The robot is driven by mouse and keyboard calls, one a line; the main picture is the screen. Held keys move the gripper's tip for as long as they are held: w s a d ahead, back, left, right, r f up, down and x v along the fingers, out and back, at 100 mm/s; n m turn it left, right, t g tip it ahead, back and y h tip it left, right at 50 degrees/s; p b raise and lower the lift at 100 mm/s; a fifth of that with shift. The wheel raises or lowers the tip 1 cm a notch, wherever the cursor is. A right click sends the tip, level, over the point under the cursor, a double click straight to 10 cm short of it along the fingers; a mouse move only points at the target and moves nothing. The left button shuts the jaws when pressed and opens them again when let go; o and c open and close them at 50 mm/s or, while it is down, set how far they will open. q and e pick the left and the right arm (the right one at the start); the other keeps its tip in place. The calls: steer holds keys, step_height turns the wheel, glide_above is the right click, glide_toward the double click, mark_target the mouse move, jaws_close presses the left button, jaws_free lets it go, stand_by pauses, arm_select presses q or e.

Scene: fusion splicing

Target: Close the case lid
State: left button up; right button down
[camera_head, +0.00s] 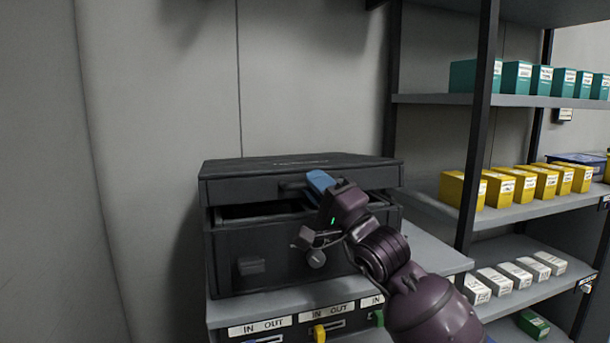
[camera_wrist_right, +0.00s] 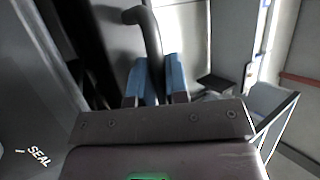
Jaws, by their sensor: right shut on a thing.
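The black case (camera_head: 228,245) stands on a grey shelf top. Its lid (camera_head: 240,183) is lowered almost level, with a dark gap between it and the case body along the front. My right gripper (camera_head: 318,183) is at the lid's front edge, its blue fingers shut on the lid handle (camera_head: 289,187). In the right wrist view, the blue fingertips (camera_wrist_right: 154,80) lie on both sides of the dark curved handle (camera_wrist_right: 148,30). My gripper and arm hide the right part of the case front. My left gripper is not in view.
Below the case are bins with IN OUT labels (camera_head: 330,312) and coloured tabs. A shelf rack at right holds teal boxes (camera_head: 517,78), yellow boxes (camera_head: 500,187) and white boxes (camera_head: 515,275). A grey wall (camera_head: 160,100) stands close behind and left of the case.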

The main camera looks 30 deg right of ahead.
mark_target(301, 197)
steer(key=f+b, duration=0.1)
steer(key=f, duration=0.3)
steer(key=shift+s+f+b, duration=0.2)
steer(key=shift+f+b, duration=0.05)
steer(key=shift+b, duration=0.15)
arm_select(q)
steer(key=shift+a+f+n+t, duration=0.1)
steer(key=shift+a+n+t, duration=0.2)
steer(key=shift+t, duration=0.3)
arm_select(e)
steer(key=shift+a+f, duration=0.1)
steer(key=shift+f, duration=0.3)
steer(key=c, duration=1.4)
jaws_free()
steer(key=shift+s, duration=0.1)
arm_select(q)
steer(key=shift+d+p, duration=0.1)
steer(key=shift+p, duration=0.2)
arm_select(e)
steer(key=shift+v, duration=5.35)
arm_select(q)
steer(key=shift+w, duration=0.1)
arm_select(e)
steer(key=shift+r, duration=0.2)
